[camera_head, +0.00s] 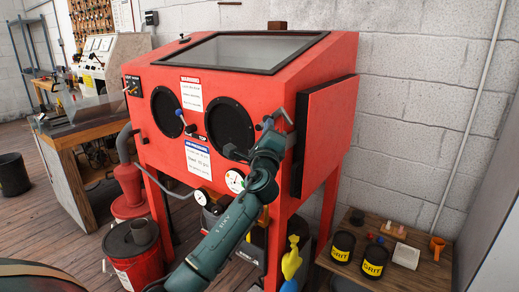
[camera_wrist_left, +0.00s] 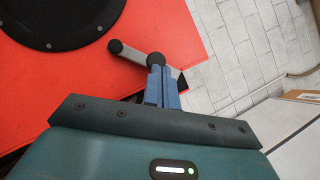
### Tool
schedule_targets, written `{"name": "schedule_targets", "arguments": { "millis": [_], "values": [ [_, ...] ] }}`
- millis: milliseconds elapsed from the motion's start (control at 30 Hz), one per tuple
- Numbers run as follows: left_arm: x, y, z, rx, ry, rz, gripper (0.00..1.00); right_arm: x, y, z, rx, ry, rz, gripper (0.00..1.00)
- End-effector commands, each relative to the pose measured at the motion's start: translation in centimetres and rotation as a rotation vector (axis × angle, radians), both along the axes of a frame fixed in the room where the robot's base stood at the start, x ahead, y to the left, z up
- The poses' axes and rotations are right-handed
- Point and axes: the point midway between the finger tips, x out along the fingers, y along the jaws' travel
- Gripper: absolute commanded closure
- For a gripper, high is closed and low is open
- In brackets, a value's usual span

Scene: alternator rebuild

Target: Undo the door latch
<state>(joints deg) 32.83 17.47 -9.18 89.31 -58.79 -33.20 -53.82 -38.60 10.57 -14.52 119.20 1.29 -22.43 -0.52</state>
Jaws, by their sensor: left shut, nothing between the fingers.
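The red blast cabinet (camera_head: 258,88) stands ahead, with its side door (camera_head: 325,125) on the right face. The door latch (camera_head: 280,117) is a grey handle at the cabinet's front right edge. In the left wrist view the latch (camera_wrist_left: 130,51) shows a bar with a dark round knob at its left end and a dark round boss near the fingertips. My left gripper (camera_head: 268,128) is at the latch, its blue fingers (camera_wrist_left: 161,83) shut with nothing between them. The fingertips overlap the latch near the boss; I cannot tell whether they touch it. My right gripper is not in view.
Two black round glove ports (camera_head: 229,125) are on the cabinet front. A low wooden table (camera_head: 342,268) with grit cans (camera_head: 343,247) stands at the lower right. A red bucket (camera_head: 138,268) stands at the lower left. A block wall (camera_head: 420,110) is behind the cabinet.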

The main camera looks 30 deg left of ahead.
Motion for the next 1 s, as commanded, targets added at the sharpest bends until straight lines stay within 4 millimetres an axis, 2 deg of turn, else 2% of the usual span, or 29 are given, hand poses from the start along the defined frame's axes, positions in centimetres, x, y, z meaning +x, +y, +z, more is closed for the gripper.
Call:
{"name": "schedule_targets", "arguments": {
  "millis": [100, 400, 1000],
  "values": [
    [0.7, 0.4, 1.1, 0.003, -0.002, 0.001, 1.00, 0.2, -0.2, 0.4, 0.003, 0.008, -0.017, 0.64],
    [1.0, 1.4, 2.6, 0.006, -0.002, -0.003, 1.00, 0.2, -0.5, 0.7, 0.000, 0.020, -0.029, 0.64],
    [1.1, 2.6, 3.4, 0.005, -0.001, -0.001, 1.00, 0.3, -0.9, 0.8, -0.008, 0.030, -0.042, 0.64]
  ]
}}
